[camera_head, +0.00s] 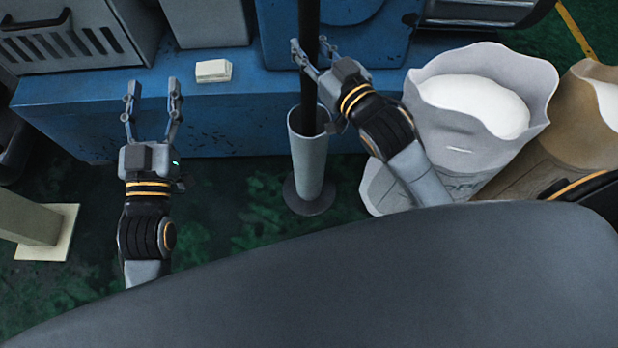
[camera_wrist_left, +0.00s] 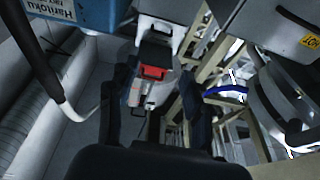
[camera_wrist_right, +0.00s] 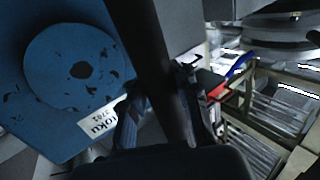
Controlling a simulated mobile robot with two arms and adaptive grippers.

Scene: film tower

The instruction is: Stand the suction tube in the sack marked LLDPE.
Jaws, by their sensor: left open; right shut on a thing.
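The suction tube (camera_head: 308,70) is a long dark tube, upright, its lower end inside a grey cylindrical holder (camera_head: 308,165) on the floor. My right gripper (camera_head: 312,50) is shut on the tube above the holder; the tube also crosses the right wrist view (camera_wrist_right: 160,65) between its fingers. My left gripper (camera_head: 151,90) is open and empty, over the blue base at the left. A white sack (camera_head: 425,115) with white material stands right of the holder; its lettering is partly hidden, with "PP" showing. A brown sack (camera_head: 540,160) stands further right; I cannot read its marking. No LLDPE marking is legible.
A blue machine base (camera_head: 240,110) runs along the back, with a small white block (camera_head: 213,71) on it. A beige post with a foot plate (camera_head: 50,245) stands at the left. Green floor (camera_head: 240,210) is free between my left arm and the holder.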

